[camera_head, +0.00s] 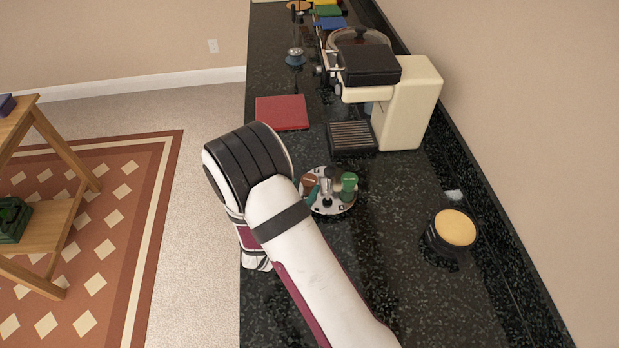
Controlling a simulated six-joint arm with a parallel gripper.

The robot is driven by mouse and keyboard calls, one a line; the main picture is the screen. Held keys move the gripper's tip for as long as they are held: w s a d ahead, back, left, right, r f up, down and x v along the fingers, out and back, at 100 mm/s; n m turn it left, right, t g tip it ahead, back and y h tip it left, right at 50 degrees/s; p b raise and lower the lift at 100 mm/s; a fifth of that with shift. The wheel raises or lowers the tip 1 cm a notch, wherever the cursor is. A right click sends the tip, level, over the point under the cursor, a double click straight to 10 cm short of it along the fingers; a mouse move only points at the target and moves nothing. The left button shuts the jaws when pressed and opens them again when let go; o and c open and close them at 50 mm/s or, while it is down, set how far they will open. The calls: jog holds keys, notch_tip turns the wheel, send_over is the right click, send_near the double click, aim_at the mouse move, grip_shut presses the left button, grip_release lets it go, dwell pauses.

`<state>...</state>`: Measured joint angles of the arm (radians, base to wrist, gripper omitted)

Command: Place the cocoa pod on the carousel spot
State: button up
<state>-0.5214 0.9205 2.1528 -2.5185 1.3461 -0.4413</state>
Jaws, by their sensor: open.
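The carousel (321,209) is a small round light-grey plate on the dark counter, just right of my arm. I cannot identify a cocoa pod for sure; the brown item is too small to tell. My white and black arm crosses the left of the counter and bends back down. My gripper itself does not show; the arm hides that region.
A cream coffee machine (409,105) with a dark drip tray (351,138) stands behind the carousel. A red square (282,113) lies to its left. A dark round container with a yellow top (455,228) stands at the right near the wall. The counter between is clear.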

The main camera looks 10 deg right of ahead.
jog(key=v, duration=0.3)
jog(key=shift+s+a+r, duration=0.1)
jog(key=shift+s+r, duration=0.1)
jog(key=shift+s, duration=0.1)
jog(key=s+d+r+m+g+h, duration=0.3)
jog(key=s+d+r+m+g, duration=0.15)
jog(key=d+m, duration=0.25)
jog(key=s+d+r+m+g+h, duration=0.3)
jog(key=s+d+r+m, duration=0.1)
jog(key=d+r+m, duration=0.3)
jog(key=s+d+r+m+g+y, duration=0.15)
jog(key=s+d+m+g, duration=0.25)
jog(key=s+m, duration=0.45)
jog(key=s+a+r+m+y, duration=0.1)
jog(key=s+a+m+y, duration=1.1)
jog(key=a+m, duration=0.2)
jog(key=shift+s+r+g, duration=0.15)
jog(key=shift+r+g, duration=0.2)
jog(key=shift+r, duration=0.05)
